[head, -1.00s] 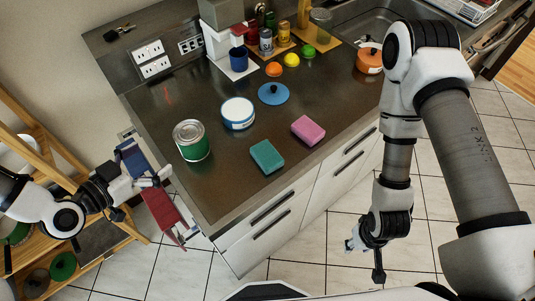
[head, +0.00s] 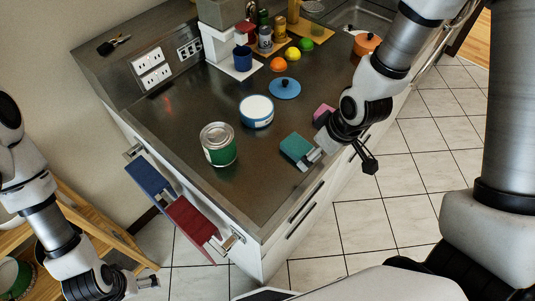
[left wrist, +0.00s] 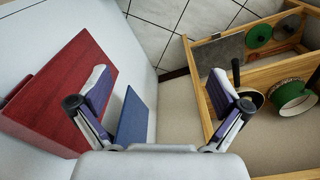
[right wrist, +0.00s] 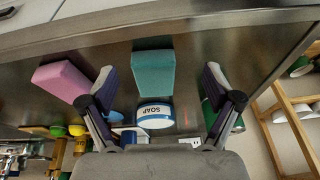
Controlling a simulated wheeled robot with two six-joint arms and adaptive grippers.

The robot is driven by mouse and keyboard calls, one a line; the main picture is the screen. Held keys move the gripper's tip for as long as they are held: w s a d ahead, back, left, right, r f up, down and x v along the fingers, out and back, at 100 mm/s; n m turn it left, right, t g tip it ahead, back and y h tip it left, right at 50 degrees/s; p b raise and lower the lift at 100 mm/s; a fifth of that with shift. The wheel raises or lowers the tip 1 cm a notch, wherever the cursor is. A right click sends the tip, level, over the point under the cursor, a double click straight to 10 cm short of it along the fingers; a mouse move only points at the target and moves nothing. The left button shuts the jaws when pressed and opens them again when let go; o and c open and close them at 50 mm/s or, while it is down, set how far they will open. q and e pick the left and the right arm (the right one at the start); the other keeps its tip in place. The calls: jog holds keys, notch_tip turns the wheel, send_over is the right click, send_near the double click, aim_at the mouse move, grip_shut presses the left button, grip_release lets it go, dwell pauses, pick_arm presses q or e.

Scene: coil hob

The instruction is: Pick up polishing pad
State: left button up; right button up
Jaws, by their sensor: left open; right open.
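A teal block-shaped pad (head: 296,147) lies on the dark counter near its front edge. A pink block-shaped pad (head: 322,113) lies behind it, partly hidden by my right arm. The frames do not show which one is the polishing pad. My right gripper (head: 313,157) is open at the near side of the teal pad. In the right wrist view the teal pad (right wrist: 153,75) shows between the spread fingers, and the pink pad (right wrist: 62,80) is left of them. I cannot tell whether the fingers touch the teal pad. My left gripper (left wrist: 160,78) is open and empty, away from the counter.
A wooden shelf (left wrist: 260,62) is near my left gripper.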

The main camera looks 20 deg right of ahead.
aim_at(300, 147)
jog(key=w+r, duration=0.1)
jog(key=w+r+t, duration=0.1)
jog(key=r, duration=0.1)
jog(key=shift+w+a+r, duration=0.1)
jog(key=shift+a, duration=0.05)
jog(key=p+x, duration=0.1)
jog(key=x, duration=0.2)
jog(key=p+x, duration=0.1)
jog(key=x, duration=0.3)
jog(key=shift+w+a+r, duration=0.15)
jog(key=shift+w, duration=0.05)
jog(key=shift+w+f, duration=0.1)
jog(key=shift+f, duration=0.2)
pick_arm(q)
jog(key=shift+s+d+r+m+g, duration=0.15)
jog(key=shift+s+d, duration=0.05)
jog(key=shift+s, duration=0.3)
jog(key=shift+s+d+r+m+g, duration=0.15)
jog(key=shift+s, duration=0.3)
pick_arm(e)
jog(key=c, duration=1.1)
